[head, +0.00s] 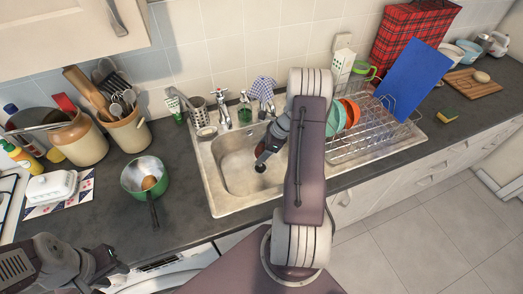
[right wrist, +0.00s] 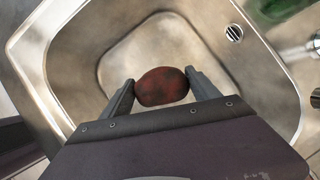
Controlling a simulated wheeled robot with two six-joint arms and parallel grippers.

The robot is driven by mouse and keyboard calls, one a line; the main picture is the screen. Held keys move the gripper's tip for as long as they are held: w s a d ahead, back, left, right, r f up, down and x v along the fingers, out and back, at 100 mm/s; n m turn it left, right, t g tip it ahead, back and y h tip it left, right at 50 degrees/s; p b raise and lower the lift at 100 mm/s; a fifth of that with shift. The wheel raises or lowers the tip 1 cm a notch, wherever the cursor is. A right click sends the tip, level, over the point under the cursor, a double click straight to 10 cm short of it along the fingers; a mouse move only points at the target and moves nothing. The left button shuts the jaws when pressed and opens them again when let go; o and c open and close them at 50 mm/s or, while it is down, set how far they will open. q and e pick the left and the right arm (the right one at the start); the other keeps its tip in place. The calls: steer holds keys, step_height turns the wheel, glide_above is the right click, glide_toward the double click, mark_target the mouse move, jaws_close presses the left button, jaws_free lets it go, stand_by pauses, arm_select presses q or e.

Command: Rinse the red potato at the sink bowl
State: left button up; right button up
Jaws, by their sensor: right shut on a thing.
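The red potato (right wrist: 162,87) is dark red and rounded, and sits between the two fingers of my right gripper (right wrist: 161,88) in the right wrist view. The fingers are shut on its sides. The steel sink bowl (right wrist: 115,60) lies below it. In the head view my right gripper (head: 263,158) points down into the sink bowl (head: 236,178), and my arm hides part of the bowl's right side. A tap (head: 224,112) stands at the back of the sink. My left gripper (head: 112,272) is low at the left, over the counter's front edge; its jaws are unclear.
A green saucepan (head: 134,174) holding a brown round thing stands left of the sink. A wire dish rack (head: 355,140) with bowls and a blue board (head: 412,78) stands on the right. A sponge (head: 447,115) and a wooden board (head: 461,84) lie farther right.

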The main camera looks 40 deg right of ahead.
step_height(320, 180, down, 10)
steer(key=b, duration=0.8)
steer(key=shift+f, duration=0.1)
stand_by(2.1)
step_height(320, 180, up, 18)
steer(key=p, duration=1.6)
glide_above(261, 148)
steer(key=shift+d, duration=0.1)
stand_by(1.5)
step_height(261, 148, up, 4)
steer(key=p, duration=0.3)
steer(key=shift+p, duration=0.4)
